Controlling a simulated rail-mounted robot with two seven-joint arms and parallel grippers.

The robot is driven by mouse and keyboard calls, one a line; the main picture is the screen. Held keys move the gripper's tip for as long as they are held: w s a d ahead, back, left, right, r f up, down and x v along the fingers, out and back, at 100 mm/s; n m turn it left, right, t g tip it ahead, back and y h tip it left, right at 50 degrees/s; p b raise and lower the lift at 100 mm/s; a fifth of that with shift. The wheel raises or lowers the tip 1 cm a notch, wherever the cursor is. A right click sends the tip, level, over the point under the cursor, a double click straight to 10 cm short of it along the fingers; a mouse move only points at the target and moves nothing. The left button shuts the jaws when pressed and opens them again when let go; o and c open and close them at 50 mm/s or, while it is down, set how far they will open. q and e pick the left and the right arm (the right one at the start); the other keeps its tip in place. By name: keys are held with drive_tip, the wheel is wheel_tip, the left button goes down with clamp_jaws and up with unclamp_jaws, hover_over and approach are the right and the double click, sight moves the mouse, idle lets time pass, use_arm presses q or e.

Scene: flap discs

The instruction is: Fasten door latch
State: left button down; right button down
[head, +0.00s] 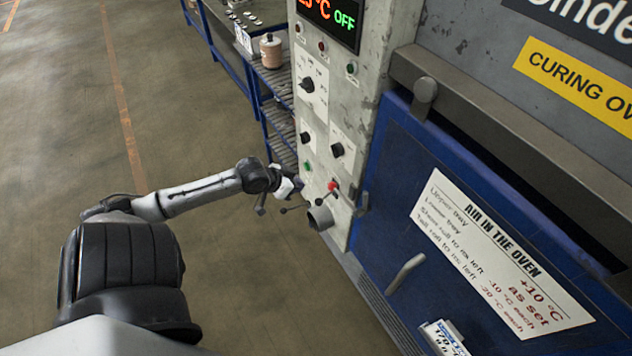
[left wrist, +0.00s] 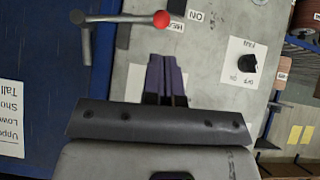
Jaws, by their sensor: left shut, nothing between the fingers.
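The oven's blue door (head: 395,205) is at the right in the head view, flush with the grey control panel (head: 335,115) as far as I can tell. The red ball also shows in the head view (head: 333,185). My left gripper (head: 299,183) is by the lower panel, left of the ball. My right gripper is out of view.
A grey cylinder (head: 320,217) with dark spokes projects just below my left gripper. Black knobs (head: 307,86) stick out of the panel. A grey door handle (head: 405,272) is lower right. A blue rack (head: 270,85) stands behind; the floor at left is clear.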

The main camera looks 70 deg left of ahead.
use_arm(q)
drive_tip(key=shift+w+d+r+n+t, duration=0.2)
drive_tip(key=shift+w+r+n+t, duration=0.1)
drive_tip(key=shift+w+r+t, duration=0.3)
drive_tip(key=shift+w+d+r+n+t, duration=0.2)
drive_tip(key=shift+w+r+n+t, duration=0.1)
drive_tip(key=shift+w+r+t, duration=0.25)
hover_over(332, 189)
drive_tip(key=s, duration=0.2)
wheel_tip(332, 189, down, 5)
drive_tip(key=f, duration=0.1)
drive_tip(key=w+d+f, duration=0.1)
drive_tip(key=f, duration=0.1)
drive_tip(key=shift+d+p, duration=0.15)
drive_tip(key=shift+p, duration=0.25)
drive_tip(key=shift+d+f, duration=0.1)
drive_tip(key=shift+f, duration=0.55)
drive_tip(key=shift+w, duration=0.1)
